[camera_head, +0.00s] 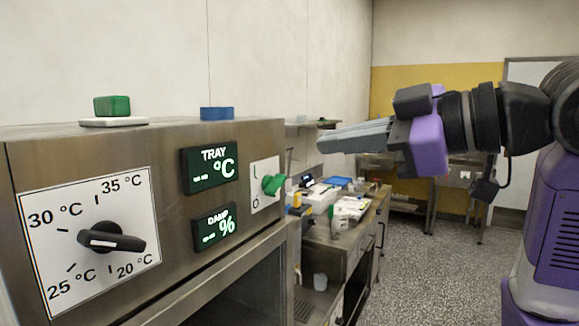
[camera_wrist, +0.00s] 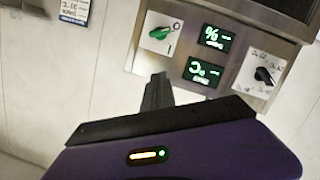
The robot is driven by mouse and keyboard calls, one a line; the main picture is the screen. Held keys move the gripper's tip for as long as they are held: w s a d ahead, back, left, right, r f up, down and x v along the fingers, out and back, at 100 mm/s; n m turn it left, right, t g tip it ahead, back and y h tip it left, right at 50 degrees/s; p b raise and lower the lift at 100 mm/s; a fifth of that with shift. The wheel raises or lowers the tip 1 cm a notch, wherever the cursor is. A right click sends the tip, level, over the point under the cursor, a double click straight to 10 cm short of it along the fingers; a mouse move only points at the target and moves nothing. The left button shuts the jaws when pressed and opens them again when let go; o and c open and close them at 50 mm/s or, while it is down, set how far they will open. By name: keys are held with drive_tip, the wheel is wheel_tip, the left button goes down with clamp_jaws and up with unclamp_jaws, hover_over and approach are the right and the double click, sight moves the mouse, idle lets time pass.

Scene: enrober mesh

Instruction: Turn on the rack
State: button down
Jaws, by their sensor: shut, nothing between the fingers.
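The rack (camera_head: 150,270) is a steel cabinet at the left in the head view. Its front carries a green switch knob (camera_head: 272,185) on a white plate marked I above and O below. I cannot tell surely which mark the knob points to. The knob also shows in the wrist view (camera_wrist: 160,33), upside down. A TRAY display (camera_head: 210,168) and a DAMP display (camera_head: 214,227) are lit, with no clear numbers. My gripper (camera_head: 322,143) is shut and empty, apart from the rack, right of and above the knob. It points at the panel in the wrist view (camera_wrist: 157,82).
A black dial (camera_head: 110,240) with temperature marks is on the rack's left front. A cluttered bench (camera_head: 345,246) stands behind. The speckled floor at right is clear.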

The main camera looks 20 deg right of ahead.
drive_tip(key=shift+w, duration=0.1)
drive_tip(key=p, duration=0.2)
hover_over(274, 184)
drive_tip(key=s, duration=0.3)
drive_tip(key=shift+s+d+f, duration=0.15)
drive_tip(key=shift+d+f, duration=0.05)
drive_tip(key=shift+f, duration=0.75)
drive_tip(key=f, duration=0.1)
drive_tip(key=w+d+f, duration=0.1)
drive_tip(key=shift+w+f, duration=0.2)
drive_tip(key=shift+f, duration=0.15)
drive_tip(key=shift+w+d+f, duration=0.15)
drive_tip(key=shift+d+f, duration=0.05)
drive_tip(key=shift+f, duration=0.3)
